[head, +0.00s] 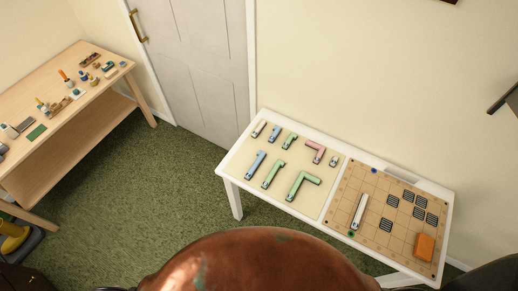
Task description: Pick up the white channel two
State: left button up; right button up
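Several channel pieces lie on the white-framed table (237,177). A long white channel (360,211) lies on the tan grid board at the right half. A shorter white channel (259,128) lies at the far left corner of the cream panel, and a small white piece (334,160) lies near the panel's right edge. I cannot tell from any marking which of them is channel two. Neither of my grippers is in view.
Blue, green and pink channels share the cream panel (252,194). The grid board (343,190) also holds dark slotted squares and an orange block (424,247). A wooden bench (62,146) with tools stands left. A brown rounded surface (255,265) covers the bottom middle.

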aim_at(259, 128)
jog(key=u, duration=0.05)
jog(key=k, duration=0.3)
jog(key=u, duration=1.25)
jog(key=i, duration=1.2)
jog(key=z, duration=2.6)
